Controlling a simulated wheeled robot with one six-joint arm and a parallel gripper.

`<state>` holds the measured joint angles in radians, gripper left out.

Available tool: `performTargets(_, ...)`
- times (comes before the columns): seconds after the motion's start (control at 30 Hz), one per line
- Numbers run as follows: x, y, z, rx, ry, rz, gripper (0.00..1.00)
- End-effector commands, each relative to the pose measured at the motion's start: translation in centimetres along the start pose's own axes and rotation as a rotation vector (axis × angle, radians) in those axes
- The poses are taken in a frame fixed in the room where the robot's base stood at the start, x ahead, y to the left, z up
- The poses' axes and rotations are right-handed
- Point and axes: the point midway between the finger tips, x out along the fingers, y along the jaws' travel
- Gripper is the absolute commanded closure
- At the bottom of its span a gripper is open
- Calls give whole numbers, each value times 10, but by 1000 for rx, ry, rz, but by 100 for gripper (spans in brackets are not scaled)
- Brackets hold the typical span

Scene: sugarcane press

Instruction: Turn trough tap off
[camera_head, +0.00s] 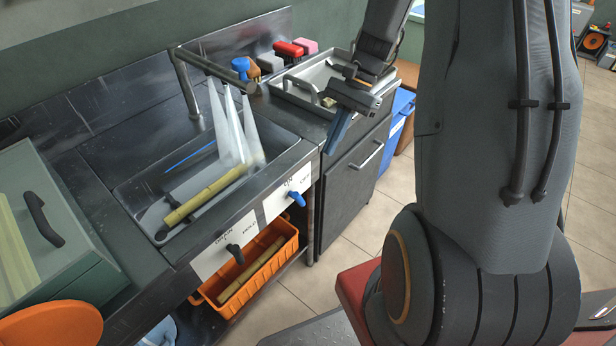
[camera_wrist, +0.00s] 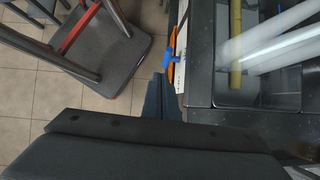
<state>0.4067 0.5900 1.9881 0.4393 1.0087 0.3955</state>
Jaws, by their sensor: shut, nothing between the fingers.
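Water falls in several streams (camera_head: 236,125) from a metal spout bar (camera_head: 205,66) into the steel trough (camera_head: 128,205). A blue tap lever (camera_head: 297,198) sits on a white label on the trough's front; it also shows in the wrist view (camera_wrist: 170,57). A black lever (camera_head: 235,253) sits on another white label to its left. A blue knob (camera_head: 240,66) stands behind the trough near the spout. My gripper (camera_head: 334,142) is shut and empty, pointing down beyond the trough's right end, apart from the blue lever. Its fingers show in the wrist view (camera_wrist: 159,92).
Sugarcane (camera_head: 205,195) lies in the trough. An orange crate (camera_head: 250,272) with cane is below. A metal tray (camera_head: 325,78) and red brush (camera_head: 288,50) are behind my gripper. A cabinet (camera_head: 352,180) stands right of the trough.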

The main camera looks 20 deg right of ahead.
Motion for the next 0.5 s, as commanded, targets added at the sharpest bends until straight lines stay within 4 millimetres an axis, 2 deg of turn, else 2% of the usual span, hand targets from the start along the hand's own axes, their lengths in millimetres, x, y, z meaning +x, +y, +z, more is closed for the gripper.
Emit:
performTargets(0.1, -5, -2, -18, 102, -59, -39, 100)
performTargets(0.27, -5, -5, -26, 152, -90, -59, 100)
performTargets(0.37, 3, -6, -25, 155, -92, -59, 100)
performTargets(0.5, 24, -6, -23, 153, -92, -56, 100)
